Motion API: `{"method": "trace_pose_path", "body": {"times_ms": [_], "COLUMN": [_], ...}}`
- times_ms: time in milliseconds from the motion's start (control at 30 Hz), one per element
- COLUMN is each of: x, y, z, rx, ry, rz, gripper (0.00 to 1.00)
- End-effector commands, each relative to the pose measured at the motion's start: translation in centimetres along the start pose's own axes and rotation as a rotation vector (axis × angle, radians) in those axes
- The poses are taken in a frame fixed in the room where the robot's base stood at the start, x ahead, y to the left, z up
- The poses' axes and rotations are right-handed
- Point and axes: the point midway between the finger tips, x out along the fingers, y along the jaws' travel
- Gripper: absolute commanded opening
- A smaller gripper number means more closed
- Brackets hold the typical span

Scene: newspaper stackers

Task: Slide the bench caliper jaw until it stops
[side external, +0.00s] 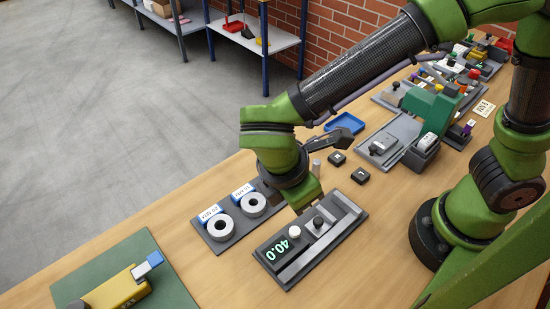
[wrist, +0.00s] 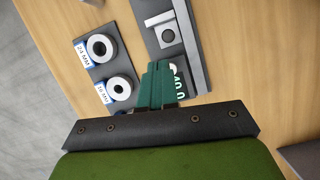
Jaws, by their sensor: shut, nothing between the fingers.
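The bench caliper (side external: 322,246) is a dark grey base with a pale metal rail, lying on the wooden bench; its green display reads 40.0. A sliding block with a black knob (side external: 318,221) and a white round knob (side external: 294,231) sit on it. In the wrist view, a pale jaw block with a dark knob (wrist: 168,35) lies beyond my fingertips. My gripper (wrist: 160,66) has its green fingers shut and empty, above the caliper near the display, partly covering the display and white knob. I cannot tell whether the fingertips touch anything.
A dark plate with two metal rings (side external: 220,227) and blue labels lies beside the caliper at left. Two small black blocks (side external: 361,176) lie behind it. A green mat with a yellow tool (side external: 118,290) is at front left. Fixtures and a blue tray (side external: 345,123) stand farther back.

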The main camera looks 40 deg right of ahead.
Motion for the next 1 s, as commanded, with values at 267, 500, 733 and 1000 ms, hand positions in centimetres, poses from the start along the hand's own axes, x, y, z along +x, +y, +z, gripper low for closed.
{"method": "trace_pose_path", "body": {"times_ms": [267,500,733,1000], "x": [-0.2,3.5,7.4,9.3], "y": [0.9,1.0,1.1,1.1], "z": [0.7,0.9,1.1,1.1], "rx": [-0.169,-0.169,-0.167,-0.166], "ry": [-0.059,-0.06,-0.057,-0.053], "rz": [0.018,0.016,0.016,0.018], "gripper": [0.0,0.0,0.0,0.0]}}
